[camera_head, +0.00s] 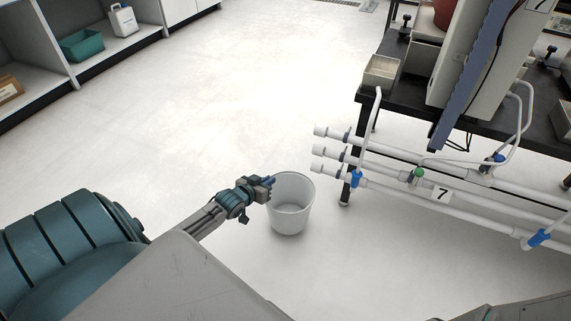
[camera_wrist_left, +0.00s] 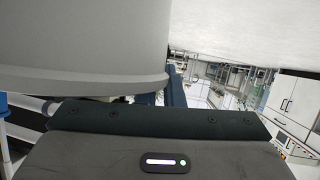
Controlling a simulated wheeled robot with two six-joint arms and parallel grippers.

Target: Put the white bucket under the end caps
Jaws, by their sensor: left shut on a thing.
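The white bucket (camera_head: 291,207) is upright and empty in the head view, just left of the pipes. My left gripper (camera_head: 268,184) is shut on its left rim. In the left wrist view the bucket (camera_wrist_left: 80,40) fills the upper left, close against the gripper (camera_wrist_left: 172,88). The white end caps (camera_head: 317,148) are on the left ends of several parallel pipes, right of and beyond the bucket. The bucket appears beside the caps, not beneath them. Whether it touches the floor I cannot tell. My right gripper is not in view.
A black table (camera_head: 410,100) stands at the right, its leg near the pipe ends. Shelves with a green bin (camera_head: 82,45) and a white jug (camera_head: 123,20) stand at upper left. The floor between is clear.

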